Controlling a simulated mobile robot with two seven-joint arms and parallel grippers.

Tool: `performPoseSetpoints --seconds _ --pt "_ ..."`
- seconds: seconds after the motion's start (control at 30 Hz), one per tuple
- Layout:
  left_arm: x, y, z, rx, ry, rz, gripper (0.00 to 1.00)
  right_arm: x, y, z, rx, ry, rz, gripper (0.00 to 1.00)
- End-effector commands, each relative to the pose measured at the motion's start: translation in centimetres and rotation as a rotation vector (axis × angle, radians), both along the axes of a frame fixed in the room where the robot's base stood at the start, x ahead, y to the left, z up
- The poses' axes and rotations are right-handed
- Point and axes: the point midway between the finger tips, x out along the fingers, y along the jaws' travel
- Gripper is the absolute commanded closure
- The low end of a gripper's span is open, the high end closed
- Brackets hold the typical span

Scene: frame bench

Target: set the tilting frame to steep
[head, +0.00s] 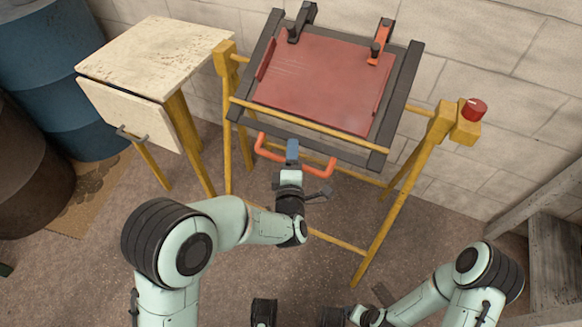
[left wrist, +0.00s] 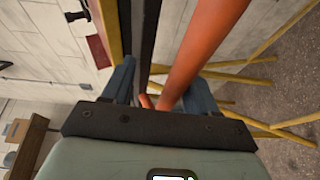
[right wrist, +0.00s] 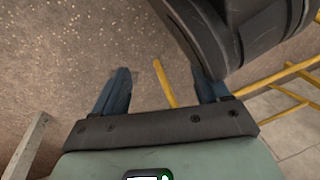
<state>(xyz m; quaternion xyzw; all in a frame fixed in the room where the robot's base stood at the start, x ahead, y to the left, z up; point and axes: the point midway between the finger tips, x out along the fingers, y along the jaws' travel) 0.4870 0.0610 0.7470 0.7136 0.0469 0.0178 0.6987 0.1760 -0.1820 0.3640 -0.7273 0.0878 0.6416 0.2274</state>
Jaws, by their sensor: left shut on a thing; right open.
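The tilting frame (head: 402,90) has dark grey rails around a red panel (head: 325,82) and hangs in a yellow wooden stand (head: 378,215). It slopes, with its lower edge toward me; I cannot read its angle setting. An orange handle (head: 325,170) runs below that edge. My left gripper (head: 292,150) is shut on the handle near its middle; the orange bar (left wrist: 205,45) passes between its fingers in the left wrist view. A red knob (head: 474,108) sits on the stand's right post. My right gripper (right wrist: 165,90) is open and empty, low over the floor.
A black clamp (head: 301,22) and an orange clamp (head: 381,42) sit on the frame's top edge. A pale wooden cabinet (head: 150,60) and blue barrel (head: 55,70) stand left. A brick wall (head: 490,55) is close behind. Floor in front is mostly clear.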

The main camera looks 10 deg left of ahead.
Motion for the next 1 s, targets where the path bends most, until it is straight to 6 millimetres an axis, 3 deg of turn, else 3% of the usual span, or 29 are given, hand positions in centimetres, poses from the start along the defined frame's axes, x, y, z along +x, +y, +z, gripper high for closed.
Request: performPoseSetpoints --seconds 0.1,0.6,0.8,1.0 --pt "-1.5 -0.3 -0.7 0.003 0.024 -0.009 0.56 0.4 0.1 0.4 -0.001 -0.013 0.001 0.25" --pt "-12.0 -1.2 0.5 0.001 0.001 -0.007 0.56 2.5 0.4 2.4 -0.004 -0.086 0.005 0.25" --pt "-13.6 -1.2 0.7 -0.001 -0.004 -0.003 0.56 2.7 0.4 2.5 -0.004 -0.093 0.005 0.25" --pt "-13.8 -1.2 0.7 -0.001 -0.006 -0.001 0.56 2.8 0.4 2.5 -0.004 -0.093 0.005 0.25"
